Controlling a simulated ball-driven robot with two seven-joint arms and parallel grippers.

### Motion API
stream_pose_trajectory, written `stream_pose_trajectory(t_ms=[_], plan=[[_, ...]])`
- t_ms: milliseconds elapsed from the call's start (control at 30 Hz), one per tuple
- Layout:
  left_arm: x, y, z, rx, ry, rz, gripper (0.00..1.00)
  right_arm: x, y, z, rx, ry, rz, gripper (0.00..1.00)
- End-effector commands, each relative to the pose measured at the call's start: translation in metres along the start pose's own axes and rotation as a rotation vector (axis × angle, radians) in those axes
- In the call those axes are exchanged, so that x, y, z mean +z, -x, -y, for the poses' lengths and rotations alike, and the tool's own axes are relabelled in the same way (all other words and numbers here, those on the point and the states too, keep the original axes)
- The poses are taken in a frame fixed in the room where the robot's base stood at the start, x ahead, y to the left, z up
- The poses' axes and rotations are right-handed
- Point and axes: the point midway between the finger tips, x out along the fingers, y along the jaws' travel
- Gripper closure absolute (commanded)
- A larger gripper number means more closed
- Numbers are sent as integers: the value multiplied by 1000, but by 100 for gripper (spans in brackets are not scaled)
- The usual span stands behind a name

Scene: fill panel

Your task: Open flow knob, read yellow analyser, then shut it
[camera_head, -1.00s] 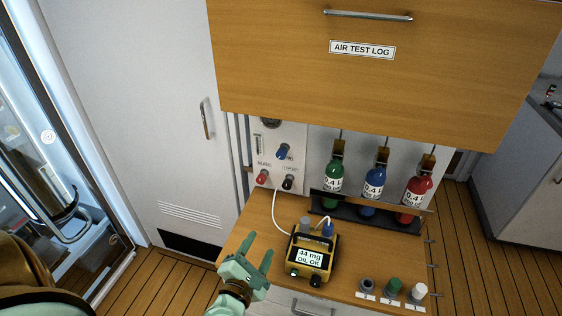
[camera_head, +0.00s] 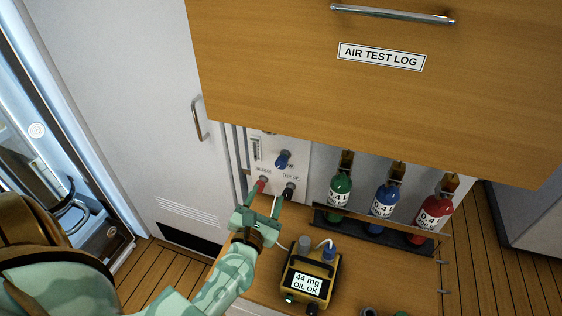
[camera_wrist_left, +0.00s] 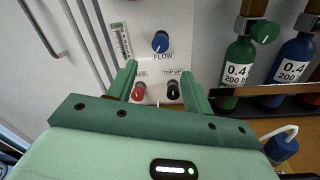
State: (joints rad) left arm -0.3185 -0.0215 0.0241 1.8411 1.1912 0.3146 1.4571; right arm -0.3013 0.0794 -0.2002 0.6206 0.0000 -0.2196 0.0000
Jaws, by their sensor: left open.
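The blue flow knob (camera_head: 283,159) is on the white panel (camera_head: 298,154), above a red knob (camera_head: 262,184) and a black knob (camera_head: 289,189). In the left wrist view the flow knob (camera_wrist_left: 160,41) sits above the word FLOW, ahead of my fingertips. My left gripper (camera_head: 265,191) is open and empty, just below the flow knob. In the left wrist view its fingers (camera_wrist_left: 158,82) frame the red and black knobs; I cannot tell if they touch the panel. The yellow analyser (camera_head: 311,276) stands on the wooden counter and its screen reads "44 mg OIL OK". My right gripper is out of view.
Green (camera_head: 339,192), blue (camera_head: 384,200) and red (camera_head: 433,213) bottles stand in a rack right of the panel. A wooden front labelled AIR TEST LOG (camera_head: 381,57) overhangs the panel. A white hose runs by the analyser. A tall cabinet door (camera_head: 150,110) is at left.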

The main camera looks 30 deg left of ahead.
Motion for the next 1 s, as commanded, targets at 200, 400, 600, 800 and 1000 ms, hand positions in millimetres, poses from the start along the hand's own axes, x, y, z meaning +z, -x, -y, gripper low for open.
stream_pose_trajectory(t_ms=[200,400,600,800,1000], plan=[[2,-58,0,1,0,3,49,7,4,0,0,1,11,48],[0,-102,0,1,-1,2,49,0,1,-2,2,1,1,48],[0,-124,0,0,-1,0,49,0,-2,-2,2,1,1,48],[0,-128,0,-1,-1,0,49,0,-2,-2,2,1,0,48],[0,-128,0,0,-2,0,66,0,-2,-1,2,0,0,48]])
